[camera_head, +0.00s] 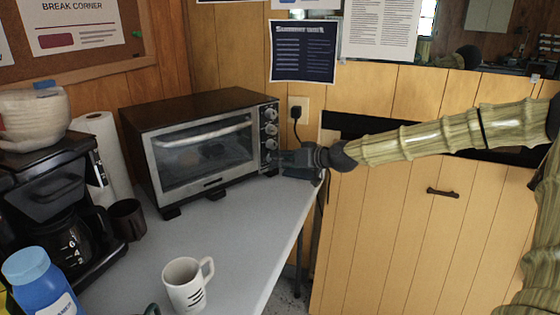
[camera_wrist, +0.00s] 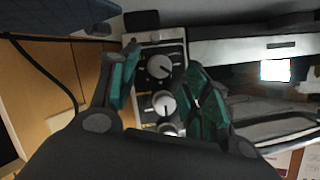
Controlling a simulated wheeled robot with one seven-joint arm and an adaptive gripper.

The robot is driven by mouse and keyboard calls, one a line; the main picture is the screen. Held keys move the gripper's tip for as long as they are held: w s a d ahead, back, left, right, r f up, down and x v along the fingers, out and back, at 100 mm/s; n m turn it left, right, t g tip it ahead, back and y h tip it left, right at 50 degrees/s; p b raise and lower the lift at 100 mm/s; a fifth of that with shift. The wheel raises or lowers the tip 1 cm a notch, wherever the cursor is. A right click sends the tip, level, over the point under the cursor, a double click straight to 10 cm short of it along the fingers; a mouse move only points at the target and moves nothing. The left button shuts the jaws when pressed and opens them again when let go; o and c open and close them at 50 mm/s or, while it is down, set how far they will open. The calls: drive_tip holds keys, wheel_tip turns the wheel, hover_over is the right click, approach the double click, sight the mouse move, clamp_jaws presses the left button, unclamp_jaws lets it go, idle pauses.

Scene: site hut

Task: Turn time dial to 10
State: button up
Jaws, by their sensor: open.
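The toaster oven (camera_head: 205,148) stands on the table with its door shut. Its control panel, at the oven's right end, carries a column of round silver dials (camera_head: 271,129). In the wrist view the panel appears upside down. I cannot read the labels to tell which is the time dial. My gripper (camera_head: 281,160) is open at the panel's lower part, fingers on either side of the dial. Contact cannot be told.
A white mug (camera_head: 187,285) stands at the table's front. A coffee maker (camera_head: 50,190), a dark cup (camera_head: 127,219), a paper towel roll (camera_head: 98,155) and a blue-lidded container (camera_head: 40,285) are at left. A black plug and cord (camera_head: 296,113) hang behind the oven's right side.

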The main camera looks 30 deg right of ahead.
drive_tip(key=v, duration=0.4)
drive_tip(key=shift+s+d+r, duration=0.15)
drive_tip(key=shift+s, duration=0.15)
idle(0.5)
